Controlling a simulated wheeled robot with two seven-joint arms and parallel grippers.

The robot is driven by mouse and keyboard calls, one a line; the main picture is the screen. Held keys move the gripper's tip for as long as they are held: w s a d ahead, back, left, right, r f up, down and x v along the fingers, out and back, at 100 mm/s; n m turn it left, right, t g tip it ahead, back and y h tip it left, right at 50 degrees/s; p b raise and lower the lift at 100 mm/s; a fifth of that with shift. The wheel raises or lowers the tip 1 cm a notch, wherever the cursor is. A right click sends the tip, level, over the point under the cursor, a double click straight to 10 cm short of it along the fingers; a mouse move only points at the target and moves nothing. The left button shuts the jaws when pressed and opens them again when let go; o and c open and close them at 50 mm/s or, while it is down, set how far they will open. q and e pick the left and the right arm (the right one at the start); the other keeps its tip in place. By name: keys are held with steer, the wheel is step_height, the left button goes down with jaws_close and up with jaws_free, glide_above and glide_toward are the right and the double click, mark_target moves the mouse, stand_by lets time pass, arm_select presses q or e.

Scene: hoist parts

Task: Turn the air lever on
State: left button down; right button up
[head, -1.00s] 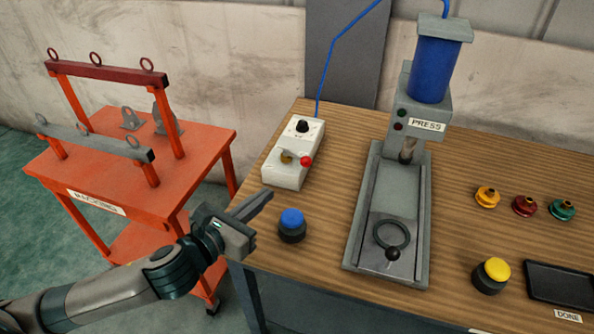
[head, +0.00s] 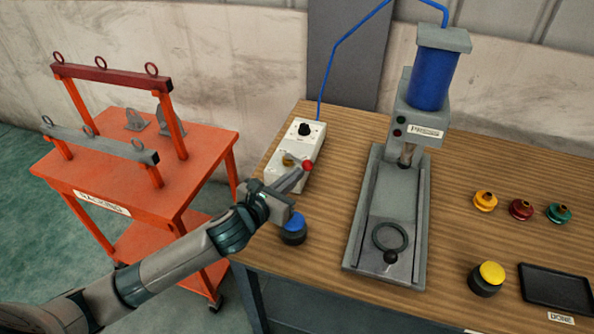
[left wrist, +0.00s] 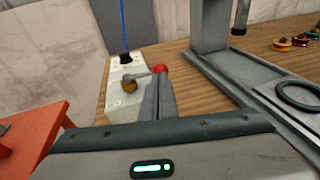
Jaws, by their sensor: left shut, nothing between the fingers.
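The air lever is a grey handle with a red knob (head: 308,165) and a brass pivot (head: 288,160). It is mounted on a white box (head: 305,143) at the left of the wooden bench. In the left wrist view the red knob (left wrist: 160,69) sits to the right of the brass pivot (left wrist: 129,85), so the handle points right. My left gripper (head: 295,178) is shut and empty, with its fingertips at or just short of the red knob. In the left wrist view the fingers (left wrist: 158,95) hide part of the box; I cannot tell whether they touch the knob. My right gripper is out of view.
A blue button (head: 293,230) stands just below my left gripper. The grey press (head: 386,220) stands to the right. A yellow button (head: 487,279), a black tray (head: 556,288) and small coloured parts (head: 521,209) lie farther right. An orange rack cart (head: 150,185) stands at left.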

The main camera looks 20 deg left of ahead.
arm_select(q)
steer(key=shift+w+d+f, duration=0.15)
steer(key=shift+w+d, duration=0.05)
steer(key=shift+w, duration=0.5)
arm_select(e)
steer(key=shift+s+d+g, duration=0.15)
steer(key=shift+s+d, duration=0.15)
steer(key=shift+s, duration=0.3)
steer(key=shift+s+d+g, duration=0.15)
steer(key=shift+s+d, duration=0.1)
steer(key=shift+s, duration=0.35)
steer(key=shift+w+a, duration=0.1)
